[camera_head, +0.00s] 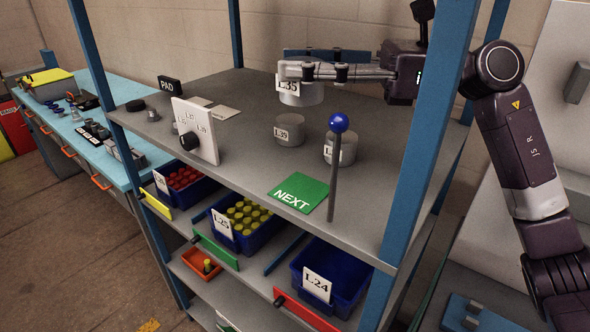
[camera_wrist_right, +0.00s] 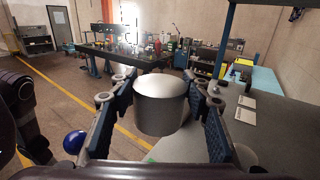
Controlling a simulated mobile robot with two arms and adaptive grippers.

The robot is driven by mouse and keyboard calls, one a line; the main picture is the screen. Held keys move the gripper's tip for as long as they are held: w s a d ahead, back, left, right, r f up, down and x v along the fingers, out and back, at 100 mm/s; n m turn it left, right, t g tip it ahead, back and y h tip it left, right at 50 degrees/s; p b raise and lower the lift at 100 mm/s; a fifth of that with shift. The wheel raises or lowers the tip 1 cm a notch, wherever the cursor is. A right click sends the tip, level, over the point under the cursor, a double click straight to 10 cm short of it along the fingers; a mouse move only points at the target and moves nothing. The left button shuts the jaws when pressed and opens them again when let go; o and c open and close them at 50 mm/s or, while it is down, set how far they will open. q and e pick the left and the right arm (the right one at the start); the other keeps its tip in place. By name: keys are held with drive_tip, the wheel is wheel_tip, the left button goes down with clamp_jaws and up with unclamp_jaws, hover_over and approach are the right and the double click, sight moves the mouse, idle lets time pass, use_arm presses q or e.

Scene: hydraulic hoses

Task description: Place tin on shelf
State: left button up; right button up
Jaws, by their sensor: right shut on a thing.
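A grey round tin (camera_head: 303,95) with a white label reading L35 is held between the fingers of my right gripper (camera_head: 305,66). The gripper comes in from the right, above the back of the grey shelf (camera_head: 245,95). The tin looks upright and seems raised above the shelf surface. It also shows in the right wrist view (camera_wrist_right: 160,108), between the two blue finger pads. Two more grey tins stand on the shelf: one labelled L39 (camera_head: 289,128) and one (camera_head: 347,150) to its right, its label partly hidden by a post. My left gripper is not in view.
A thin post with a blue ball (camera_head: 338,123) rises at the shelf's front edge, beside a green NEXT card (camera_head: 299,192). A white panel with a black knob (camera_head: 195,132) stands left. Blue uprights (camera_head: 430,130) frame the shelf. Blue bins (camera_head: 335,278) sit below.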

wheel_tip(320, 180, down, 13)
drive_tip(key=p, duration=0.3)
drive_tip(key=shift+d+r, duration=0.1)
wheel_tip(320, 180, down, 4)
drive_tip(key=shift+r+p, duration=0.15)
drive_tip(key=shift+p, duration=0.55)
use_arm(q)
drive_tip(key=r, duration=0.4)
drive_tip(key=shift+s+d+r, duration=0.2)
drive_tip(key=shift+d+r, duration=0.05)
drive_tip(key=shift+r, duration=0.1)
use_arm(e)
drive_tip(key=shift+f+b, duration=0.3)
drive_tip(key=shift+b, duration=0.1)
drive_tip(key=o, duration=1.3)
drive_tip(key=shift+r, duration=0.1)
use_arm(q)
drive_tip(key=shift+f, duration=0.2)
